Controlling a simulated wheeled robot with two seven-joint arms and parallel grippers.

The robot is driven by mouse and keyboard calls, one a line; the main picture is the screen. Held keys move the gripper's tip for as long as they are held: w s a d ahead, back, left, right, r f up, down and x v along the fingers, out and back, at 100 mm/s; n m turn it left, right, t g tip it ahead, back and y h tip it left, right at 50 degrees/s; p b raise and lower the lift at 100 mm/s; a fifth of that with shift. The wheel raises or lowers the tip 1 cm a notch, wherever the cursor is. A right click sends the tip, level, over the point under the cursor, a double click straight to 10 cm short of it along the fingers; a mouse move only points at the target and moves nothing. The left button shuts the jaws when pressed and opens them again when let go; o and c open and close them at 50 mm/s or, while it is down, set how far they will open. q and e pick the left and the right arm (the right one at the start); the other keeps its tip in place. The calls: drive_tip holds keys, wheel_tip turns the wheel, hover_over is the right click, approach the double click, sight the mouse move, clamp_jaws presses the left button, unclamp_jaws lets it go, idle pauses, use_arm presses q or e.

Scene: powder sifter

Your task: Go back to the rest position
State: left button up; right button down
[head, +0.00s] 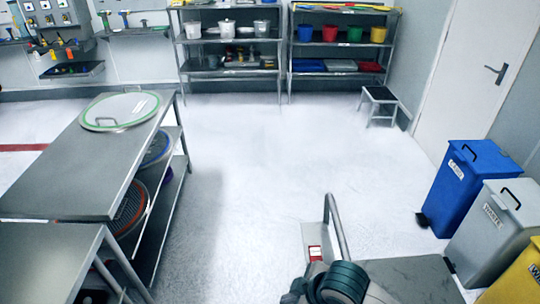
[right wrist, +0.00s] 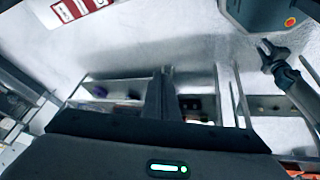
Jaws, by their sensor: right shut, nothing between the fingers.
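My right gripper (right wrist: 160,95) shows in the right wrist view as dark fingers shut together, with nothing held. A green light is lit on its body below. The fingers point out over an area with a pale floor and blurred shelving. In the head view I cannot make out either gripper. A dark rounded part (head: 342,282) at the bottom centre stands beside a metal handle; I cannot tell for sure what it belongs to.
A steel table (head: 70,180) on the left bears a green-rimmed round sieve (head: 120,110), with more sieves below. Steel shelves (head: 232,72) line the back, near a small step stool (head: 380,95). Blue (head: 450,195), grey (head: 490,240) and yellow (head: 520,280) bins stand right. The middle floor is clear.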

drive_tip(key=s+d+f+m+h, duration=0.25)
drive_tip(key=s+d+m, duration=0.35)
drive_tip(key=s+d, duration=0.3)
drive_tip(key=s+d+f+m+h, duration=0.2)
drive_tip(key=s+d+f+m, duration=0.2)
drive_tip(key=s+d+m, duration=0.35)
wheel_tip(320, 180, down, 31)
drive_tip(key=s+d+n+g+b, duration=0.1)
drive_tip(key=s+n+b, duration=0.1)
drive_tip(key=b, duration=0.2)
drive_tip(key=s+d+f+b, duration=0.1)
drive_tip(key=s+f, duration=0.8)
drive_tip(key=f, duration=0.2)
drive_tip(key=s+d+f+g+b, duration=0.1)
drive_tip(key=s+d+f+b, duration=0.1)
drive_tip(key=s+f, duration=0.7)
wheel_tip(320, 180, down, 3)
drive_tip(key=shift+d+r, duration=0.2)
drive_tip(key=shift+d, duration=0.05)
drive_tip(key=shift+s, duration=0.1)
